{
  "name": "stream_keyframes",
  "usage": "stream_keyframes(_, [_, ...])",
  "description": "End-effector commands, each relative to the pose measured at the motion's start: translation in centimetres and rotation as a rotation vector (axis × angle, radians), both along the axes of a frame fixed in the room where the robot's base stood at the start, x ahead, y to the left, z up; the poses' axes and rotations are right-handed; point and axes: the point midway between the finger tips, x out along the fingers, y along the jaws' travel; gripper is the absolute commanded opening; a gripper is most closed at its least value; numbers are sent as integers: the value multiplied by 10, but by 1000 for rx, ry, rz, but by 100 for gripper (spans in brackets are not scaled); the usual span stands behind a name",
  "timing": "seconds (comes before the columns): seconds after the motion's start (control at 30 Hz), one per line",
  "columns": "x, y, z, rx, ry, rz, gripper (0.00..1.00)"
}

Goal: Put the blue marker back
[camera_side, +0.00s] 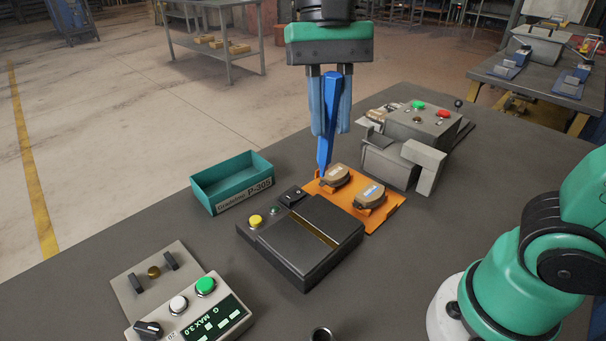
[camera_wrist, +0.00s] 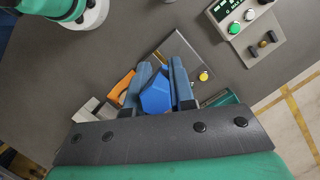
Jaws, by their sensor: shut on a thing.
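The blue marker (camera_side: 328,125) is held upright, tip down, between the fingers of my gripper (camera_side: 329,120). My gripper is shut on it. The marker's tip is near the left edge of the orange plate (camera_side: 390,215), close to a brake shoe; I cannot tell if it touches anything. In the wrist view the marker's blue end (camera_wrist: 157,93) shows between my fingers. Two brake shoes, one at the back (camera_side: 335,176) and one nearer (camera_side: 370,195), sit on the orange plate. A round dark cup-like holder (camera_side: 321,335) is partly cut off at the bottom edge of the side view.
A dark box with a yellow button (camera_side: 308,240) stands in front of the plate. A teal bin labelled P-305 (camera_side: 232,183) is to the left. A grey machine (camera_side: 408,145) stands behind right. A control panel (camera_side: 190,295) is at front left.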

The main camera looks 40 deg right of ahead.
Motion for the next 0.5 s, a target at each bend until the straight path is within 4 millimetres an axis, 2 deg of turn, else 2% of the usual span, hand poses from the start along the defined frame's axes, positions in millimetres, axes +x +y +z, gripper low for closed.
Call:
stream_keyframes(0.03, [-10, 20, 11, 12, 15, -54, 0])
stream_keyframes(0.1, [-26, 43, 24, 29, 38, -148, 0])
stream_keyframes(0.2, [-49, 68, 42, 55, 64, -268, 0])
stream_keyframes(0.33, [-74, 88, 57, 80, 86, -379, 0])
stream_keyframes(0.5, [-89, 98, 63, 96, 97, -451, 0])
